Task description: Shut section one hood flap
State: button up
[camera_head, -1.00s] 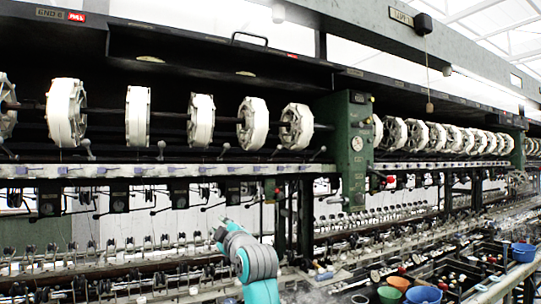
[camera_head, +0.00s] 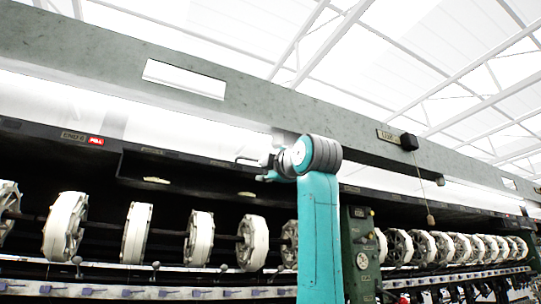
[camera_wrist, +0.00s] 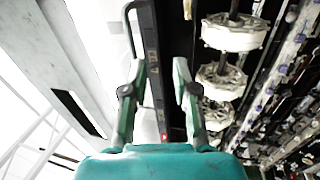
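The section's hood flap (camera_head: 205,172) is a long dark panel above the white reels in the head view. Its dark edge strip (camera_wrist: 147,42) runs up the middle of the wrist view. A thin bent handle (camera_wrist: 128,22) shows by the left fingertip in the wrist view; in the head view the handle (camera_head: 244,160) is just left of my gripper. My gripper (camera_head: 265,169) is raised to the hood's height. In the wrist view its fingers (camera_wrist: 159,64) stand apart with nothing held between them. Whether a finger touches the handle, I cannot tell.
White reels (camera_head: 138,232) hang in a row below the hood. A green post (camera_head: 359,245) stands right of my arm. A pale overhead beam (camera_head: 300,110) runs above, with a hanging cord and pull (camera_head: 430,219) at right.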

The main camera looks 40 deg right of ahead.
aim_at(253, 160)
jog(key=s+r, duration=0.3)
jog(key=r, duration=0.1)
jog(key=shift+n, duration=0.3)
jog(key=shift+a+x, duration=0.2)
jog(key=shift+x, duration=2.7)
jog(key=shift+a+x, duration=0.2)
jog(key=shift+x, duration=2.7)
jog(key=shift+w+f, duration=0.1)
jog(key=shift+w, duration=0.05)
